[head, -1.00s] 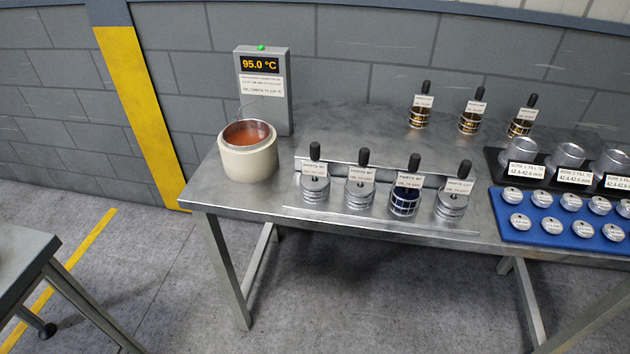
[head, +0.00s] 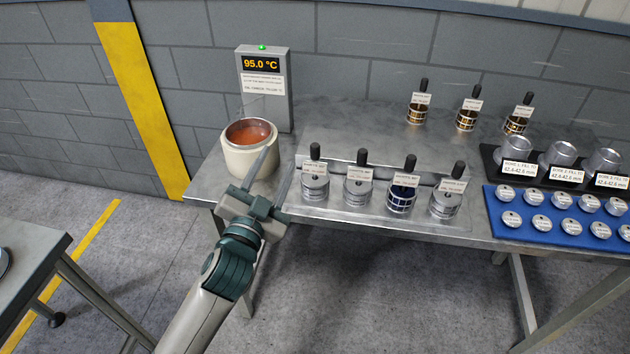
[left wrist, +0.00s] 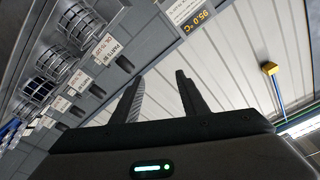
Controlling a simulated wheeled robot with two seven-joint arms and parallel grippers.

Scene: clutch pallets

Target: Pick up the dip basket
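Several small round baskets with upright black handles and white tags stand along the front of the metal bench. One is a wire cage with dark blue contents (head: 401,202); the grey ones beside it include the leftmost basket (head: 315,188). Three more with amber contents stand at the back, including the back-left basket (head: 417,115). Which is the dip basket I cannot tell. My left gripper (head: 274,177) is open and empty, in front of the cream bath, left of the front row. In the left wrist view its fingers (left wrist: 158,95) are apart, with baskets (left wrist: 80,24) at upper left.
The cream round bath (head: 249,160) holds reddish liquid, with a thin wire at its rim. A 95.0 °C display (head: 263,80) stands behind it. A blue tray (head: 530,237) of metal discs and a black rack of cylinders are at right.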

